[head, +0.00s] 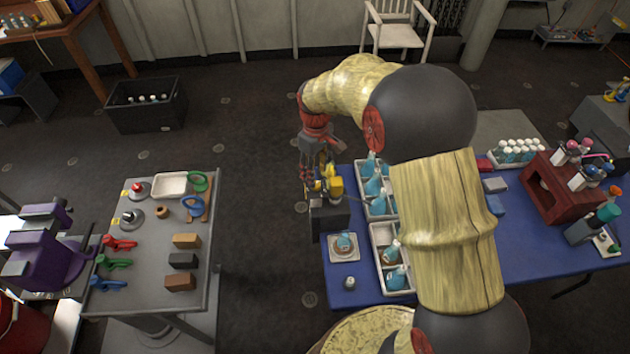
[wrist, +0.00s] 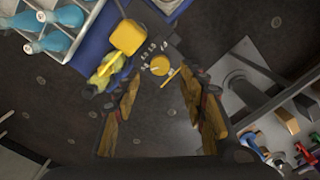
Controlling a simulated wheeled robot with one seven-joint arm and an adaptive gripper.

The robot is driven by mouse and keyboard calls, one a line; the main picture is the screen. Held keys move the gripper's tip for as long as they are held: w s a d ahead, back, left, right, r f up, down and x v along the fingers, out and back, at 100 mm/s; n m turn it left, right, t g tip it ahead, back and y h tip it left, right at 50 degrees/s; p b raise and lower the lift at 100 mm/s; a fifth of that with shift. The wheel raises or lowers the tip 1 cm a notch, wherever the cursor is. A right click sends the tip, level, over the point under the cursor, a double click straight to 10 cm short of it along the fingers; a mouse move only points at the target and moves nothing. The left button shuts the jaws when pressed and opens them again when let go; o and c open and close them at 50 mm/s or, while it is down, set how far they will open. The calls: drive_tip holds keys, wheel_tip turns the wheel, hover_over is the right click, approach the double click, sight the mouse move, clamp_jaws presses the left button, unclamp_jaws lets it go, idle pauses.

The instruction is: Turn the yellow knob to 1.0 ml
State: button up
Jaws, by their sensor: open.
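The yellow knob (wrist: 159,65) shows in the wrist view as a round yellow cap on a dark device (wrist: 178,50). Small white marks run along one side of it; their numbers are too small to read. A thin yellow bar lies beside the knob, towards the lower right. My gripper (wrist: 161,84) is open, with one wooden finger on each side of the picture and the knob ahead between the tips, apparently untouched. In the head view my gripper (head: 317,177) points down over the dark device (head: 330,217) at the blue table's left edge. The knob is hard to make out there.
A larger yellow block (wrist: 128,37) sits close to the knob. White trays (head: 383,231) of blue-green bottles stand beside the device, and a small scale (head: 343,254) with a flask in front. A grey table (head: 150,230) with tools is at left; open floor lies between.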

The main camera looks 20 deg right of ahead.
drive_tip(key=shift+f+b, duration=0.35)
drive_tip(key=shift+f, duration=2.2)
drive_tip(key=c, duration=0.3)
drive_tip(key=c, duration=0.7)
clamp_jaws()
